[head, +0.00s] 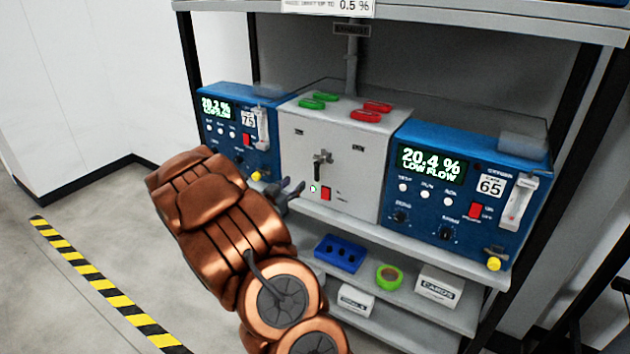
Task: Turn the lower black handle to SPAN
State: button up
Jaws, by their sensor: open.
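A grey box (290,130) stands in the middle of the shelf. A small black handle fitting (322,164) sits on its front face and points roughly up and down. I cannot make out two separate handles or read a SPAN mark on the small labels around it. My gripper (297,187) is open and empty, in front of the box's lower left edge. It is left of and below the black handle and appears apart from it. My copper-coloured arm hides part of the left analyser and shelf.
A red switch (326,194) sits below the handle. Blue analysers stand left (262,162) and right (430,205) of the box. Green (312,103) and red (366,116) pieces lie on top. The lower shelf (395,308) holds a blue block (338,246), green tape (389,278) and a white box (437,284).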

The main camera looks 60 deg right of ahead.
aim_at(316, 174)
jog(key=shift+m+g+h, duration=0.3)
jog(key=shift+g+h, duration=0.2)
jog(key=shift+g, duration=0.2)
jog(key=shift+s+d+f+p, duration=0.1)
jog(key=shift+s+d+p, duration=0.2)
jog(key=shift+d, duration=1.2)
jog(key=shift+s+d+r+p, duration=0.1)
jog(key=shift+s+d+p, duration=0.2)
jog(key=shift+d, duration=1.25)
jog(key=shift+s+d+f+p, duration=0.1)
jog(key=shift+s+d+p, duration=0.2)
jog(key=shift+d, duration=1.2)
grip_shut()
